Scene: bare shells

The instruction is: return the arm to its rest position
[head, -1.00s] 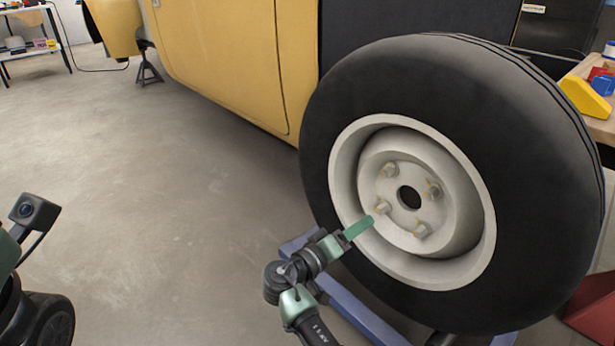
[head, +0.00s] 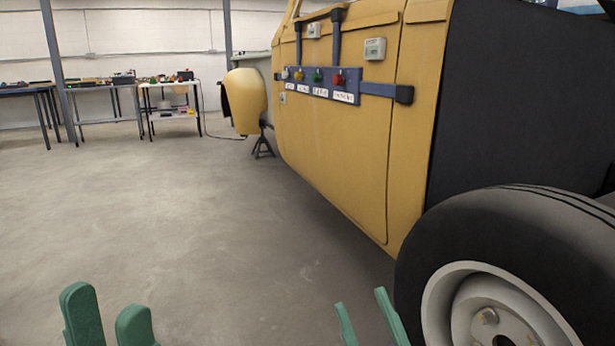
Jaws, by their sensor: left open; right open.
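My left gripper (head: 107,318) shows at the bottom left of the head view, with two green fingers apart and nothing between them. My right gripper (head: 370,320) shows at the bottom, right of the middle, with two thin green fingers apart and empty. It is left of the wheel (head: 440,250) and looks apart from it. The rest of both arms is below the picture. The wheel has a black tyre and a pale rim, and its lower part is cut off by the frame.
A yellow vehicle body (head: 340,150) stands on the right, with a blue panel (head: 318,84) of coloured knobs on its side. A black jack stand (head: 263,142) is under its far end. Benches (head: 105,92) stand along the back wall. The grey floor (head: 170,220) on the left is clear.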

